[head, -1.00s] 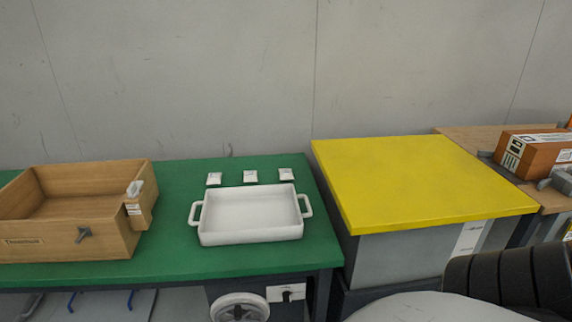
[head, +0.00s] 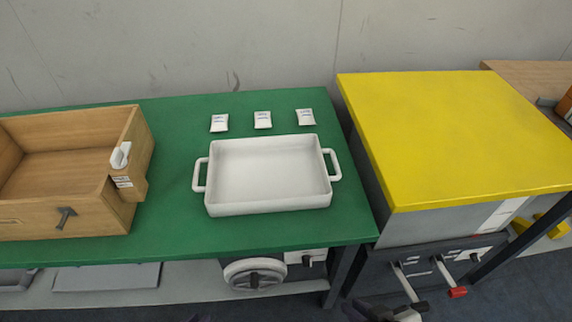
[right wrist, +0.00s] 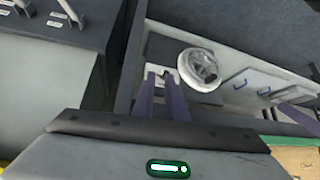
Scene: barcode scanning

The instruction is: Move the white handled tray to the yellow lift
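The white handled tray (head: 268,205) stands empty and upright on the green table (head: 180,180) in the head view. Its two handles point left and right, and nothing touches it. The yellow lift (head: 455,130) stands to the right of the table, its flat top bare. My right gripper (head: 388,314) is only partly in view at the bottom edge, low and well short of the tray. In the right wrist view its two fingers (right wrist: 162,92) are apart with nothing between them. A small dark bit at the bottom left of centre may be my left gripper; its fingers cannot be made out.
A wooden box (head: 130,165) stands at the table's left. Several small white packets (head: 262,120) lie behind the tray. A handwheel (head: 254,272) sits under the table. Levers (head: 452,280) stick out from the lift's front. A wooden table (head: 520,75) is behind right.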

